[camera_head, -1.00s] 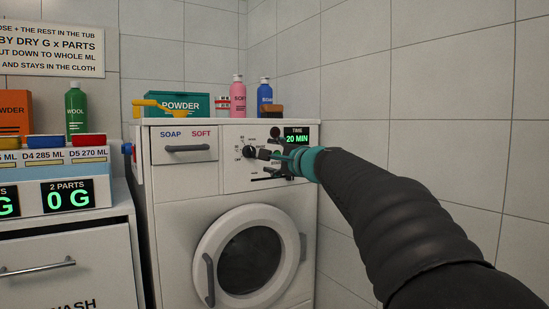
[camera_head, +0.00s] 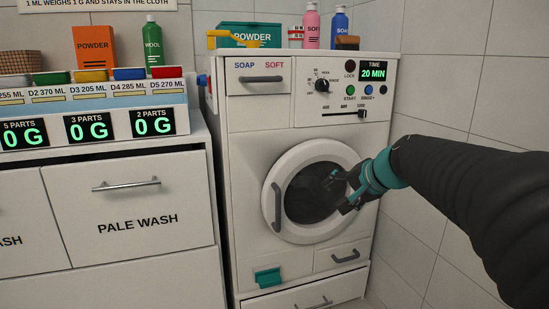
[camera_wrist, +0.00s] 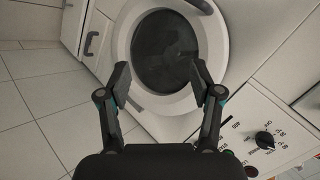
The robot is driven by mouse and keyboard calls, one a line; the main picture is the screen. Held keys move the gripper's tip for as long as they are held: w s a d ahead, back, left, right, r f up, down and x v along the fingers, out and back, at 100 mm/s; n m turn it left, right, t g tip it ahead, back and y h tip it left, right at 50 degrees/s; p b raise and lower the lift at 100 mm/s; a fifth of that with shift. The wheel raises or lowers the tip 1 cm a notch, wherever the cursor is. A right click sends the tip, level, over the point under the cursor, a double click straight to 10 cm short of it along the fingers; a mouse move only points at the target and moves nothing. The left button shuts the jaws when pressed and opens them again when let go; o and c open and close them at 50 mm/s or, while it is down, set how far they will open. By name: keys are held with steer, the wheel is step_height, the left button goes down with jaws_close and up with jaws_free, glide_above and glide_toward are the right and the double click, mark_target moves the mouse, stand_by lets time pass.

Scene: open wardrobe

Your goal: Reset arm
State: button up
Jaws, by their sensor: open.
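My gripper (camera_head: 340,190) is open and empty, with a teal ring behind it. In the head view it is in front of the right part of the washer's round door. In the wrist view, its two fingers (camera_wrist: 160,78) stand wide apart with the round door (camera_wrist: 163,50) beyond them. My arm enters from the right. The washing machine (camera_head: 252,150) has its door closed; the door (camera_head: 285,180) has a dark window and a grey handle. The control panel above shows a dial (camera_head: 322,86) and a display (camera_head: 374,73) reading 20 MIN.
Bottles and a POWDER box (camera_head: 250,35) stand on the washer top. A white PALE WASH cabinet (camera_head: 80,200) stands at left, with scales reading 0 G and coloured-lid containers above. A tiled wall (camera_head: 450,80) bounds the right side.

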steer(key=s+f+n+g+h+p, duration=0.1)
steer(key=s+f+n, duration=0.3)
steer(key=s, duration=1)
steer(key=s+f+n+g+h+p, duration=0.2)
steer(key=s+f+n+h+p, duration=0.1)
steer(key=s, duration=1.2)
steer(key=shift+f+n+g+p, duration=0.3)
steer(key=shift+f+n+p, duration=0.1)
steer(key=shift+f, duration=0.15)
steer(key=shift+a, duration=0.1)
